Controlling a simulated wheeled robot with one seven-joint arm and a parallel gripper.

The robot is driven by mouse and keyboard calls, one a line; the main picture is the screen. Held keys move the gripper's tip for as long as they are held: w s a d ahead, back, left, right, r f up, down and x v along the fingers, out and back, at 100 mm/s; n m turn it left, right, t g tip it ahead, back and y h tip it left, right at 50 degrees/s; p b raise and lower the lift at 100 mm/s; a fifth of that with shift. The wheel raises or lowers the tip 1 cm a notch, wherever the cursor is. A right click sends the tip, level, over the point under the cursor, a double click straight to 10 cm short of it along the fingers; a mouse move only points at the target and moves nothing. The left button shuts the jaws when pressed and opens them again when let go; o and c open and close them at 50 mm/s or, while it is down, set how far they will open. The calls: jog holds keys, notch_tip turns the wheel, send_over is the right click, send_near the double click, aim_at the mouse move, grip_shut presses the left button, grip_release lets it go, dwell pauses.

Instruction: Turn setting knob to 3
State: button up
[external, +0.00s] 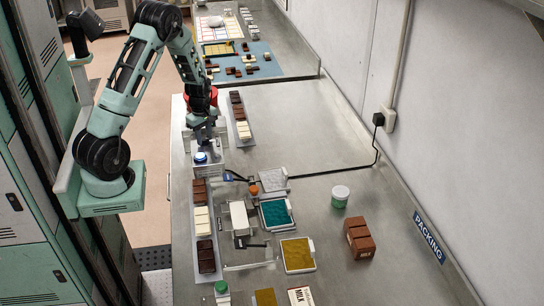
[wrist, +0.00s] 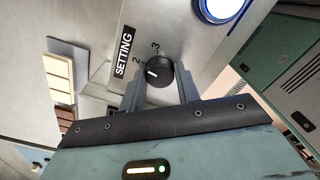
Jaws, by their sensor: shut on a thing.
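The setting knob (wrist: 162,70) is a round black dial with a white mark, on a grey metal panel (wrist: 190,30) beside a black SETTING label (wrist: 123,51). The numbers 2 and 3 are printed around it. The white mark points to the side of the 2, away from the 3. My gripper (wrist: 160,78) is shut on the knob, with one finger on each side of it. In the external view my gripper (external: 204,132) reaches down at the small control box (external: 207,172) on the bench; the knob is hidden there.
A lit blue-white button (wrist: 222,8) is close to the knob; it shows blue on the box in the external view (external: 201,157). Chocolate bars lie on trays (external: 246,138) beside and in front of the box. Moulds, a jar (external: 340,196) and a black cable are to the right.

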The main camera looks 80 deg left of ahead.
aim_at(202, 138)
jog(key=m+b, duration=0.1)
jog(key=m, duration=0.3)
jog(key=shift+m+b, duration=0.3)
jog(key=shift+b, duration=0.05)
jog(key=shift+m+b, duration=0.65)
jog(key=shift+m, duration=1.35)
jog(key=o, duration=1)
jog(key=shift+r, duration=0.1)
notch_tip(202, 138, up, 17)
jog(key=b, duration=0.2)
jog(key=shift+r+b, duration=0.15)
jog(key=shift+b, duration=0.15)
jog(key=shift+c, duration=0.2)
